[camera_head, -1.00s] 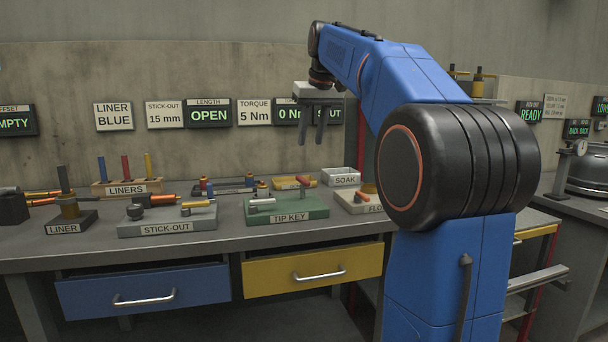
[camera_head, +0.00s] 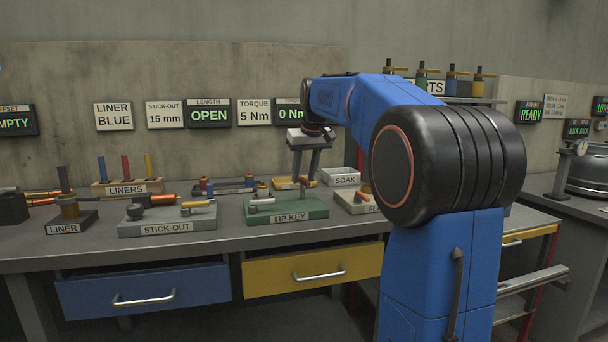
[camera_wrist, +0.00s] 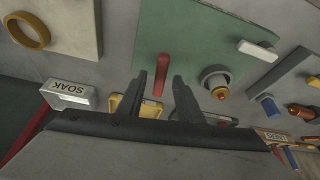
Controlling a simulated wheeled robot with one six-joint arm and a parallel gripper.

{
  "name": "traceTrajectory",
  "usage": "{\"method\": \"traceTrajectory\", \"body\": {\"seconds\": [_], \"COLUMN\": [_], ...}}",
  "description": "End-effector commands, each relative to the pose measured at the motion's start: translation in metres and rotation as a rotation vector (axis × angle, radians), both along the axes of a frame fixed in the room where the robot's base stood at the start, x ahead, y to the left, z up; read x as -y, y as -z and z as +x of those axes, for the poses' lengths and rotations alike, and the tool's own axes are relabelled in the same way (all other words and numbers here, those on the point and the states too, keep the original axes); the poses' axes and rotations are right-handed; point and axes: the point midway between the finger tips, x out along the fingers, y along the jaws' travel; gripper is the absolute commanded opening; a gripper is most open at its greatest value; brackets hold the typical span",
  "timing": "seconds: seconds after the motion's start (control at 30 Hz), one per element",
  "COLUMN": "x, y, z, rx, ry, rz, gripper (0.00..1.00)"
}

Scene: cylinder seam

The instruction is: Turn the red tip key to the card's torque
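The red tip key (camera_wrist: 162,74) shows in the wrist view as a short red bar on the green TIP KEY plate (camera_wrist: 190,30). In the head view the plate (camera_head: 315,211) sits on the bench, with red (camera_head: 303,181) showing at its back. My gripper (camera_wrist: 161,85) is open and empty, its fingers apart. In the head view my gripper (camera_head: 305,175) hangs above the plate's back right part. In the wrist view the key appears between the fingertips; I cannot tell the height gap. The torque card (camera_head: 254,112) reads 5 Nm.
A grey knob with an orange top (camera_wrist: 216,83) and a pale handle (camera_wrist: 258,50) stand on the plate. A yellow tray (camera_wrist: 148,110) and the white SOAK box (camera_head: 341,177) are close by. The STICK-OUT block (camera_head: 168,224) stands to the left.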

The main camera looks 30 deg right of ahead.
Motion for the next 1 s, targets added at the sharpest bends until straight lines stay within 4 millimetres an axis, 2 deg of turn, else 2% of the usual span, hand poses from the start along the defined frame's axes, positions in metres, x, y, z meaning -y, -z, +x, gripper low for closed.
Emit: {"method": "traceTrajectory", "body": {"seconds": [0.2,0.23,0.37,0.67,1.0], "x": [0.0,0.0,-0.0001,-0.0007,-0.0042], "y": [0.0005,0.0004,0.0003,0.0004,0.0004], "z": [0.0001,0.0001,0.0,0.0,0.0011], "rx": [0.0,0.0,0.0,-0.002,-0.002], "ry": [0.0,0.0,0.0,0.042,0.277], "rz": [0.0,0.0,0.0,-0.001,0.0], "gripper": [0.33,0.3,0.0,0.0,0.0]}}
